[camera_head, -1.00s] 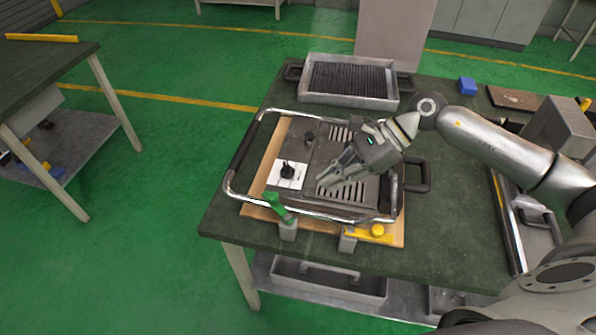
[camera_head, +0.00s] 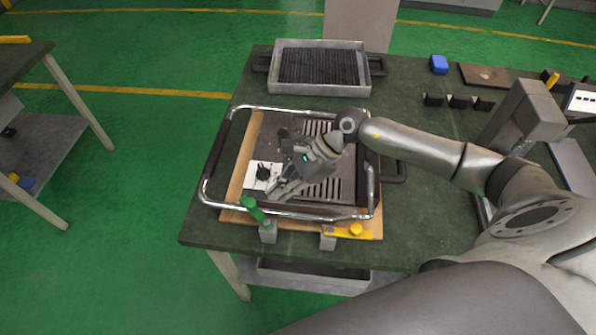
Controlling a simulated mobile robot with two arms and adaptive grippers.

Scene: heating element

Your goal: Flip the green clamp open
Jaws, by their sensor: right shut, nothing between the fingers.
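The green clamp (camera_head: 253,211) is at the front left edge of the wooden board, on a small grey block; its green handle tilts up to the left. The yellow clamp (camera_head: 350,231) lies flat to its right, on another grey block. The heating element (camera_head: 327,185), a dark plate with slots inside a chrome tube frame, sits on the board. My right gripper (camera_head: 272,194) is over the plate, shut and empty, its fingers pointing down-left towards the green clamp, apart from it. My left gripper is not in view.
A grey tray with a black ribbed insert (camera_head: 318,68) stands at the back of the table. A blue block (camera_head: 439,64) and several black pieces lie at the back right. The chrome frame (camera_head: 207,193) rises around the plate. The table front edge is close to the clamps.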

